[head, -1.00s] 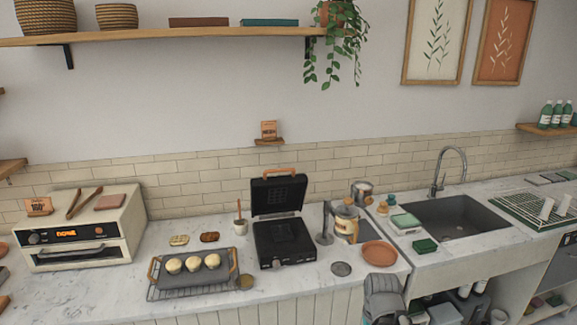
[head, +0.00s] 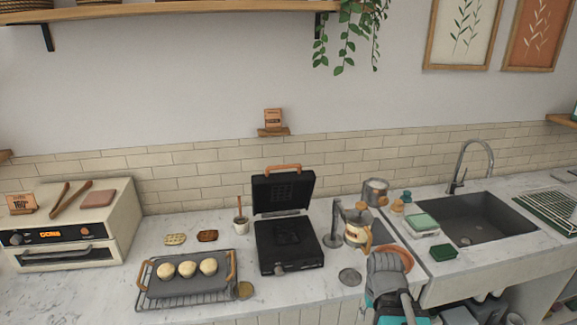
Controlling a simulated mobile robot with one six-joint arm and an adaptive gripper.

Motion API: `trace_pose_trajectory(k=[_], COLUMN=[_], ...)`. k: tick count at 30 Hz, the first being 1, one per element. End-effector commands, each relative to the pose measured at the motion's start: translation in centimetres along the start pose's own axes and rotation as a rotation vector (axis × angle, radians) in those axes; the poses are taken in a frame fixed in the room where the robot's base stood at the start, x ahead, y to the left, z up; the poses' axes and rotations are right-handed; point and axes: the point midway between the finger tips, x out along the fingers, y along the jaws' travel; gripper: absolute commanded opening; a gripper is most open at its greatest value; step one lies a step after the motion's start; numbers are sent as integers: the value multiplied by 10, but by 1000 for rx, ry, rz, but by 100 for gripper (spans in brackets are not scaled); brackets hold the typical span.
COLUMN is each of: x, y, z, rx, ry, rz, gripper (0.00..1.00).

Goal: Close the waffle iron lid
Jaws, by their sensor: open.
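The black waffle iron (head: 290,258) stands on the marble counter in the middle of the head view. Its lid (head: 284,191) is raised, standing nearly upright at the back of the base, with an orange-brown handle (head: 283,168) along its top edge. The lower plate is exposed, with a patterned dark surface. My gripper (head: 388,262) is at the lower right, to the right of the waffle iron and apart from it, in front of the terracotta plate. It is seen from behind; its fingertips are mostly hidden and nothing shows held in it.
A rack with a dark tray (head: 160,289) of dough balls sits left of the iron, near a small pot (head: 241,228). A grey stand (head: 334,238), jug (head: 357,236) and terracotta plate (head: 402,252) crowd its right. A wall ledge (head: 273,132) is above the lid.

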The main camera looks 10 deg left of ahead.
Motion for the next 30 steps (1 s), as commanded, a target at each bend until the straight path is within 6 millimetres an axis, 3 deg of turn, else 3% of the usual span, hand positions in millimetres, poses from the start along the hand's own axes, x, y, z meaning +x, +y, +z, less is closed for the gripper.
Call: trace_pose_trajectory(k=[11, 17, 23, 30], x=[0, -5, -23, -72], y=[0, -11, -51, -114], z=[0, -14, -57, -136], rx=[0, 8, 41, 167], ry=[1, 34, 141, 326], rz=[-1, -46, -199, -515], gripper=[57, 57, 57, 57])
